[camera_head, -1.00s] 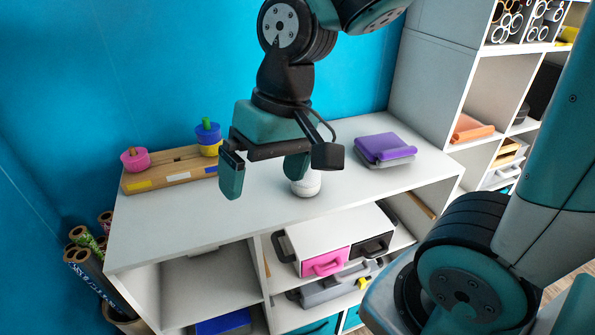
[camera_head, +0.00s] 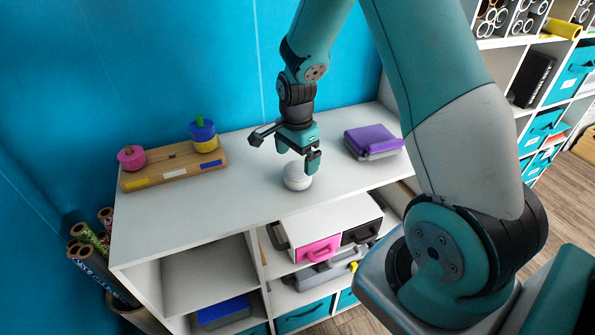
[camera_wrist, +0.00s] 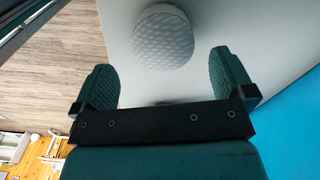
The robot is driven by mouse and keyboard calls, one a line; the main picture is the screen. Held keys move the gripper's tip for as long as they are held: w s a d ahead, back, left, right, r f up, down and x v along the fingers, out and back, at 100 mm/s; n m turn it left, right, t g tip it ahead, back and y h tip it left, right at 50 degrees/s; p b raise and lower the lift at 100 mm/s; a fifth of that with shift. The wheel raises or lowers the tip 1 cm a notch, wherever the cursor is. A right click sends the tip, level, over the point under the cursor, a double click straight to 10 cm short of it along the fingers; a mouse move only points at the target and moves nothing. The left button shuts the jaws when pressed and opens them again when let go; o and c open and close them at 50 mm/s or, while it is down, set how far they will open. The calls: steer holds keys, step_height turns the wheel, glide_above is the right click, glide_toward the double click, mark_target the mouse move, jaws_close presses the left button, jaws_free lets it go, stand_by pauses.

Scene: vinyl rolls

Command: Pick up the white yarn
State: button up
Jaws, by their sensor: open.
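The white yarn (camera_head: 297,178) is a round ball standing on the white tabletop (camera_head: 212,207), near the middle of the table. My gripper (camera_head: 298,158) is just above it, pointing down, with its teal fingers spread and nothing between them. In the wrist view the yarn (camera_wrist: 162,38) lies beyond the fingertips, roughly centred on the gap of the open gripper (camera_wrist: 162,78).
A wooden board (camera_head: 174,167) with a pink piece (camera_head: 131,157) and a blue-yellow stack (camera_head: 204,135) lies to the left. A purple-topped case (camera_head: 373,140) lies to the right. A blue wall (camera_head: 170,60) stands behind. The tabletop in front of the board is clear.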

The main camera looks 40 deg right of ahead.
mark_target(297, 176)
steer(key=shift+w+d+f+p, duration=0.1)
steer(key=shift+f+p, duration=0.55)
steer(key=shift+f, duration=1.15)
steer(key=shift+w+d+f+p, duration=0.1)
steer(key=shift+f+p, duration=0.55)
steer(key=shift+f, duration=1.15)
steer(key=c, duration=0.9)
